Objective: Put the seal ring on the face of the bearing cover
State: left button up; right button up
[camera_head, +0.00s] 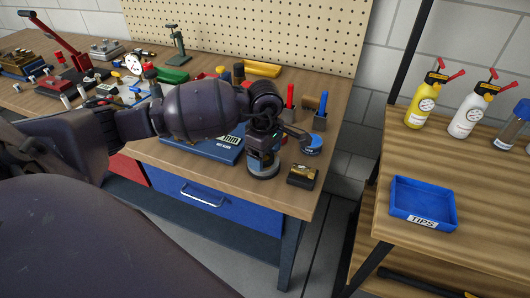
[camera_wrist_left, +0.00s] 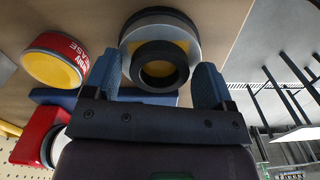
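My left gripper (camera_head: 263,152) points down over the round bearing cover (camera_head: 263,170) near the front edge of the workbench. In the left wrist view the cover (camera_wrist_left: 188,27) is a silver disc with a dark rim. A black ring (camera_wrist_left: 140,67), which looks like the seal ring, shows in front of the cover's face, with yellow inside its hole. The blue fingers of the left gripper (camera_wrist_left: 158,82) stand apart on either side of the ring, with a gap at the left. I cannot tell whether the ring touches the face. My right gripper is not in view.
A small black and gold box (camera_head: 302,176) and a blue round tin (camera_head: 313,145) stand to the right. A blue case (camera_head: 205,145) lies left of the gripper. A red and yellow grease tin (camera_wrist_left: 55,60) shows in the wrist view. A blue tray (camera_head: 422,203) sits on the right table.

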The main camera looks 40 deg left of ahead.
pick_arm(q)
jog(key=shift+o, duration=0.4)
jog(key=shift+r, duration=0.1)
jog(key=shift+r, duration=0.25)
notch_tip(320, 180, up, 12)
jog(key=shift+p, duration=0.35)
jog(key=shift+f, duration=0.2)
